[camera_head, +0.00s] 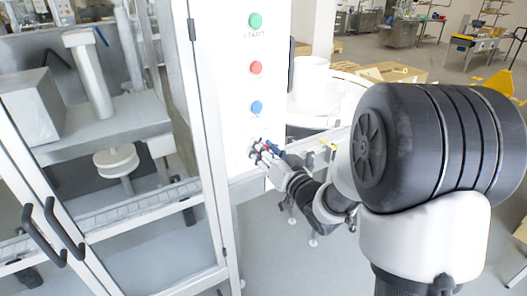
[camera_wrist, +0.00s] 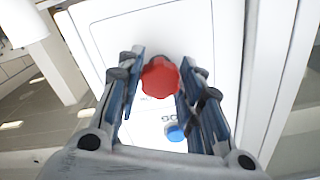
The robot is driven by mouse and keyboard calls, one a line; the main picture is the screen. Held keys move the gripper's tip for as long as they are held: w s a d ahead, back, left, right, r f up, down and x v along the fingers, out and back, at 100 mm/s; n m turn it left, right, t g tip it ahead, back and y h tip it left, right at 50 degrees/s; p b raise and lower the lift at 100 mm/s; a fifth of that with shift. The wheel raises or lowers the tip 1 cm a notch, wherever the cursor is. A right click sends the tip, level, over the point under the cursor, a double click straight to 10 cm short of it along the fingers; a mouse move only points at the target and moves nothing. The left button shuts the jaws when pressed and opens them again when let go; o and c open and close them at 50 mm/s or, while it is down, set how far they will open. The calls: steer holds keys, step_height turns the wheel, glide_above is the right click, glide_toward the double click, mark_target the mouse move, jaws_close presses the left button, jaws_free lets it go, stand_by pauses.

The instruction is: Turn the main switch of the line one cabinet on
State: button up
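A red knob-like switch (camera_wrist: 161,77) with a scalloped edge sits on the white cabinet panel in the wrist view. My gripper (camera_wrist: 162,64) has its two blue-and-grey fingers on either side of this knob, with narrow gaps at its sides. I cannot tell whether either finger touches it. In the head view, my gripper (camera_head: 264,152) is at the lower part of the white cabinet front (camera_head: 226,100), below the blue button (camera_head: 257,107). The knob is mostly hidden by the fingers there.
Above the blue button are a red button (camera_head: 256,68) and a green START button (camera_head: 255,20). A blue button also shows in the wrist view (camera_wrist: 175,133). A glass-doored enclosure with black handles (camera_head: 62,228) stands at left. A white cylindrical container (camera_head: 311,82) stands behind the panel.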

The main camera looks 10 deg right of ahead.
steer(key=o, duration=0.3)
steer(key=shift+f, duration=0.1)
steer(key=v, duration=0.7)
steer(key=shift+s, duration=0.3)
steer(key=shift+w+d, duration=0.1)
